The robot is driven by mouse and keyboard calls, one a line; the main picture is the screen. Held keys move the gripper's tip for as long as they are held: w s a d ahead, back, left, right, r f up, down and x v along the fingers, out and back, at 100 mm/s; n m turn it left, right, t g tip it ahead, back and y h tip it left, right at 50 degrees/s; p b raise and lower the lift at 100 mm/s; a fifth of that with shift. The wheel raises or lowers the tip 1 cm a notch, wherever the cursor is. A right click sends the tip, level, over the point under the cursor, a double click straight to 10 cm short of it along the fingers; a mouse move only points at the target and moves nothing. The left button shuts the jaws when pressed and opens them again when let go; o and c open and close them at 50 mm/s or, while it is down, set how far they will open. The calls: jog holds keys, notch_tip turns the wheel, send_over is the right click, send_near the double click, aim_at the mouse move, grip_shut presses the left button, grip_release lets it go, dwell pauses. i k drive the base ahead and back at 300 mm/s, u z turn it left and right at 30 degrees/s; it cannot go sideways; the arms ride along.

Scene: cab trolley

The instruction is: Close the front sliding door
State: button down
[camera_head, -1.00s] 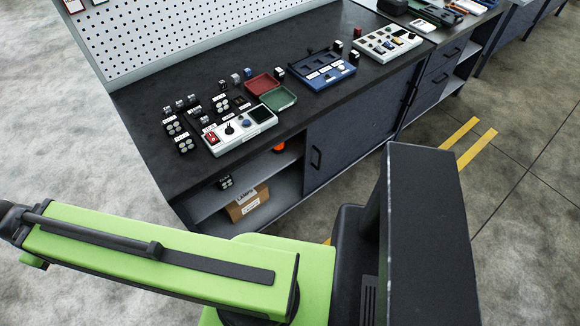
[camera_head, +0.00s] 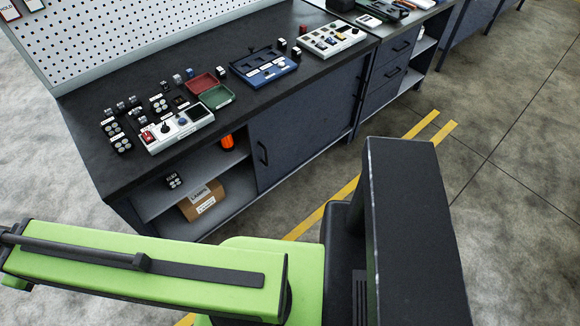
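The front sliding door (camera_head: 305,122) is a dark blue-grey panel on the front of the workbench cabinet, with a black handle (camera_head: 262,153) near its left edge. It covers the right part of the cabinet front. The left part is open and shows a shelf (camera_head: 160,195) with small black parts, an orange item (camera_head: 228,142) and a cardboard box (camera_head: 203,200) below. My green arm reaches across the lower left, well in front of the cabinet. My gripper is outside the picture.
The dark worktop (camera_head: 95,150) carries control boxes, a red and green tray (camera_head: 212,92) and a blue tray (camera_head: 264,66). A pegboard (camera_head: 120,35) stands behind. A drawer unit (camera_head: 390,75) adjoins on the right. Yellow lines mark the open concrete floor (camera_head: 500,200).

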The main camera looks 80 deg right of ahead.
aim_at(282, 139)
jog(key=k, duration=1.05)
jog(key=z, duration=1.2)
jog(key=i, duration=0.55)
jog(key=u, duration=0.25)
